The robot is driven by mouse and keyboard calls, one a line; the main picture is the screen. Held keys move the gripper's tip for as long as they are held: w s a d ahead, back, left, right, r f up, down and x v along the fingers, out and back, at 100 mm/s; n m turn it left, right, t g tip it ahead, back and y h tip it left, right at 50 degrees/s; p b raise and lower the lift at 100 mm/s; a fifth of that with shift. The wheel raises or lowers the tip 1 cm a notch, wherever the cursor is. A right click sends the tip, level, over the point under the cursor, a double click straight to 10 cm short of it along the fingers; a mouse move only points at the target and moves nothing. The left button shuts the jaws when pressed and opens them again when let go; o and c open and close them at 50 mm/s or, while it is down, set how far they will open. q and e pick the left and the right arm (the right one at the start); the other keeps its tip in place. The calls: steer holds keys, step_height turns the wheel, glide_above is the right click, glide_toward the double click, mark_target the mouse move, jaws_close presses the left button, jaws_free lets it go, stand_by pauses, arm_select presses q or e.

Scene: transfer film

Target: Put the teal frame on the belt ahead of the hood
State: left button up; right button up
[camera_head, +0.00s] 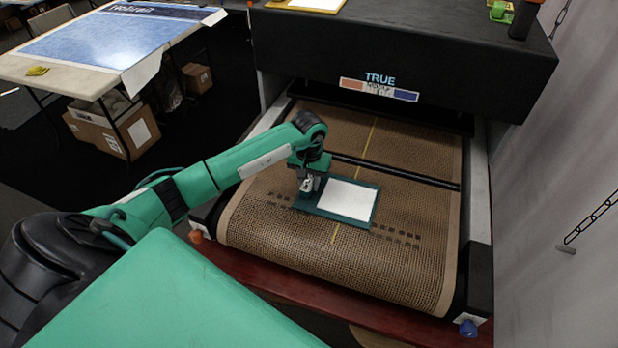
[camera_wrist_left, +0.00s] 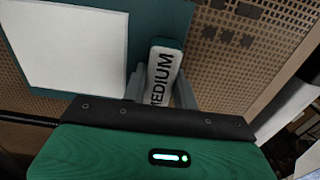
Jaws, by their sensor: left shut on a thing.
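The teal frame (camera_head: 372,207) with a white panel inside is over the tan mesh belt (camera_head: 390,262), in front of the dark hood (camera_head: 420,50). It looks flat, on the belt or just above it; I cannot tell which. My left gripper (camera_head: 308,188) is shut on the frame's left end. In the left wrist view, the fingers (camera_wrist_left: 160,95) hold a grip block (camera_wrist_left: 165,70) marked "MEDIUM" at the edge of the teal frame (camera_wrist_left: 160,20). My right gripper is not in view.
A dark bar (camera_head: 395,171) crosses the belt between the frame and the hood opening. A yellow line (camera_head: 371,135) runs along the belt's middle. Dark square marks (camera_head: 395,234) lie near the frame. A table with a blue print (camera_head: 110,40) stands at the back left.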

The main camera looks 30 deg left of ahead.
arm_select(q)
steer(key=shift+f+b, duration=0.15)
steer(key=shift+b, duration=0.2)
steer(key=o, duration=0.9)
steer(key=shift+o, duration=0.7)
